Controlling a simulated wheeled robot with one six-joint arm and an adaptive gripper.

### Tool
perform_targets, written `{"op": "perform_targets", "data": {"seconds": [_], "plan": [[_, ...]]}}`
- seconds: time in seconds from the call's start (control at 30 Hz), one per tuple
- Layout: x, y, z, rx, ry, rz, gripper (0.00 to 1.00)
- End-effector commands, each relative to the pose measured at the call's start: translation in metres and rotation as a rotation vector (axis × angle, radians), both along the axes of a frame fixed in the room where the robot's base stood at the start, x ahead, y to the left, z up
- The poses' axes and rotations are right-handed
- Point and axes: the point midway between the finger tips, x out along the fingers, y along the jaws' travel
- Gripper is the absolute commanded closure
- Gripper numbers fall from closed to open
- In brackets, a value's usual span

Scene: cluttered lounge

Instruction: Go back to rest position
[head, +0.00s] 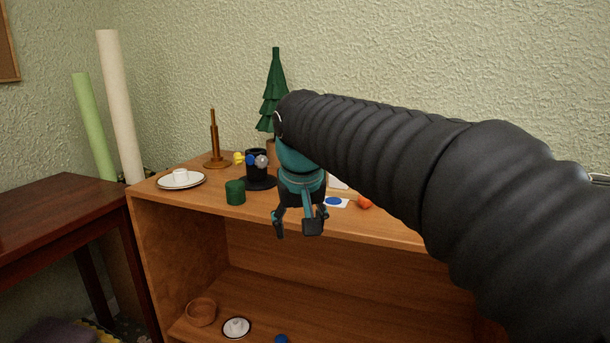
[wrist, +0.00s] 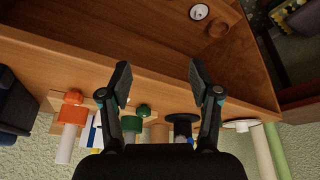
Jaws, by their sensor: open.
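My gripper (head: 298,226) hangs at the end of my arm in front of the shelf's front edge, pointing down, open and empty. In the wrist view my gripper (wrist: 158,82) shows its two fingers spread apart with only the wooden shelf (wrist: 170,75) behind them. The same wooden shelf (head: 170,225) stands against the wall in the head view. My arm covers the right part of the shelf top in the head view.
The shelf top holds a white plate (head: 190,184), a green cup (head: 235,193), a brown stand (head: 214,150), a toy tree (head: 272,100) and an orange object (head: 364,202). A bowl (head: 201,312) and a small plate (head: 226,333) sit below. A dark table (head: 50,215) stands left.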

Motion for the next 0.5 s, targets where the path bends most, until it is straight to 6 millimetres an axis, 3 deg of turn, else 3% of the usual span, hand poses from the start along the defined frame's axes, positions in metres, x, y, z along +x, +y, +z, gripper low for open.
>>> {"op": "perform_targets", "data": {"seconds": [0.27, 0.5], "plan": [[-0.075, -0.063, -0.067, 0.01, 0.001, 0.039, 0.37], [-0.153, -0.116, -0.125, 0.033, -0.016, -0.019, 0.37]]}}
